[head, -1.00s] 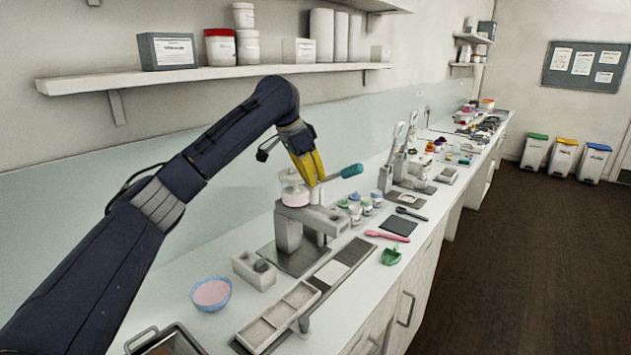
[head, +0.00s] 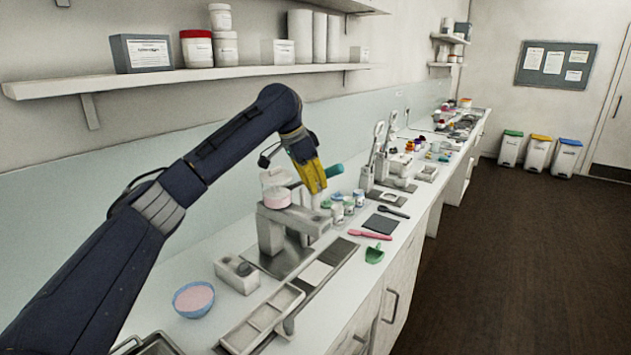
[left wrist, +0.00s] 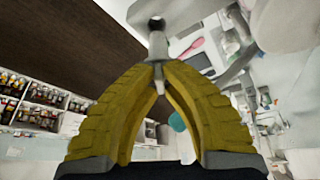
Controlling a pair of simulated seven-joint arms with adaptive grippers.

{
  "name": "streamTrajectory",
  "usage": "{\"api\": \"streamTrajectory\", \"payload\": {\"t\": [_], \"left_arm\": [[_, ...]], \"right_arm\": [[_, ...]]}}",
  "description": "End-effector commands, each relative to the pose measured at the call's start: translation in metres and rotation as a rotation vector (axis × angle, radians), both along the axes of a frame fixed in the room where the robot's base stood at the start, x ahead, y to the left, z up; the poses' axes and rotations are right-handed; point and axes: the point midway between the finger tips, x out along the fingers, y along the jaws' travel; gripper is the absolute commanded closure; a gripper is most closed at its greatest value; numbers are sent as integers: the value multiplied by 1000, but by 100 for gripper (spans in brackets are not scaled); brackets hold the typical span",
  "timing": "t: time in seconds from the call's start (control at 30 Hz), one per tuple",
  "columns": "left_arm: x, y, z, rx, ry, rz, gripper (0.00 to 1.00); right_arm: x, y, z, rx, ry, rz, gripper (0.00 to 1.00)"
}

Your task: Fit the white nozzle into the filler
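The filler (head: 270,228) stands on the bench, a grey body with a clear hopper of pink cream on top and a teal-handled lever (head: 333,170). My left gripper (head: 318,190) is at the filler's front end, yellow fingers pointing down. In the left wrist view the fingertips (left wrist: 158,64) close in on a small pale piece, which looks like the white nozzle (left wrist: 158,78). It lies just below a round dark opening (left wrist: 156,23) in the filler's arm; whether they touch I cannot tell. The nozzle is hidden in the head view. My right gripper is out of view.
Small jars (head: 348,204), a pink spatula (head: 370,234), a dark mat (head: 381,223) and a green scoop (head: 374,255) lie right of the filler. A blue bowl (head: 193,312), a grey block (head: 237,273) and a compartment tray (head: 262,318) are nearer.

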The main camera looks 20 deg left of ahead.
Motion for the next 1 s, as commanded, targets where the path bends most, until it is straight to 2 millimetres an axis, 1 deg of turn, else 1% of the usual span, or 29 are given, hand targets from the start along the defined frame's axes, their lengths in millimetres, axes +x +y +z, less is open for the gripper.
{"api": "streamTrajectory", "payload": {"t": [1.0], "left_arm": [[0, 0, -43, 1, 1, 0, 100]], "right_arm": [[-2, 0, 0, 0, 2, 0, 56]]}}
